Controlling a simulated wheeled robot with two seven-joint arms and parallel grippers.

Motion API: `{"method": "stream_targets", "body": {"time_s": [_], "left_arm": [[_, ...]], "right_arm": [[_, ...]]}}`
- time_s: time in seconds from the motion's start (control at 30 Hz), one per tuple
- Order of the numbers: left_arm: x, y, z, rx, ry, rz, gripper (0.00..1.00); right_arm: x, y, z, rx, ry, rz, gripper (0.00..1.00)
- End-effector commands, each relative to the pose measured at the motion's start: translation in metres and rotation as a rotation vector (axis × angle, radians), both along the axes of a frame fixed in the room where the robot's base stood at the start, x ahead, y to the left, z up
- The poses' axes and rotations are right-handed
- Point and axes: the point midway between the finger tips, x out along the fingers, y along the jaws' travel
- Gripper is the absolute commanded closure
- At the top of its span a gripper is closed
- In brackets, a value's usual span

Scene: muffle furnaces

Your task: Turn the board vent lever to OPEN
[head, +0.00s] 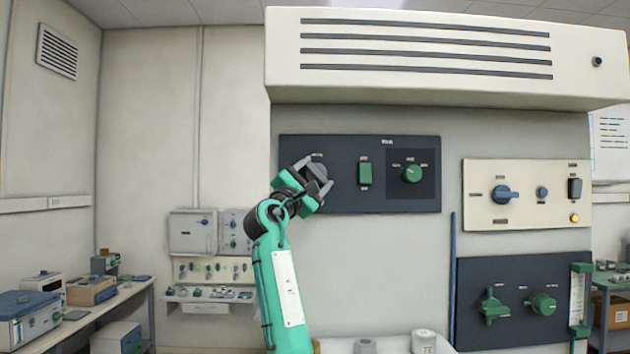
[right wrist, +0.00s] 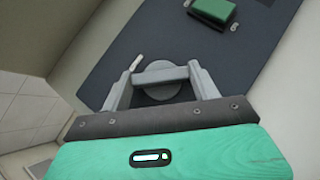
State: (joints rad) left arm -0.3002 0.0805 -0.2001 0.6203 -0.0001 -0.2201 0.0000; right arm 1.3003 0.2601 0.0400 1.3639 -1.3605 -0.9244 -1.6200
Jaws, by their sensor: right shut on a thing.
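The dark board panel (head: 342,197) is on the wall below the cream hood. My right gripper (head: 316,182) is at the left end of this panel, its jaws shut on the grey vent lever. The lever's round grey part (right wrist: 161,70) shows between the fingers in the right wrist view, where my right gripper (right wrist: 160,84) closes around it. A small pale piece (right wrist: 136,63) shows beside the left finger. In the head view the gripper hides most of the lever, and I cannot read its labels or tell its setting. My left gripper is not in view.
On the same panel are a green rocker switch (head: 365,174) and a green knob (head: 412,174). A cream panel (head: 525,219) with a blue knob and a lower dark panel (head: 470,330) with green handles are at the right. The hood (head: 425,85) juts out above.

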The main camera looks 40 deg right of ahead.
Motion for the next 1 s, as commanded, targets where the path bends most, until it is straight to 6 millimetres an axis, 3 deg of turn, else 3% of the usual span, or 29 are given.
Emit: {"method": "stream_targets", "body": {"time_s": [0.6,1.0], "left_arm": [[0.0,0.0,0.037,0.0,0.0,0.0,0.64],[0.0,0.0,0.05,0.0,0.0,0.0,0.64]], "right_arm": [[0.002,0.002,0.008,0.425,-0.355,0.001,0.61],[0.002,0.002,0.008,0.567,-0.475,0.001,0.61]]}}
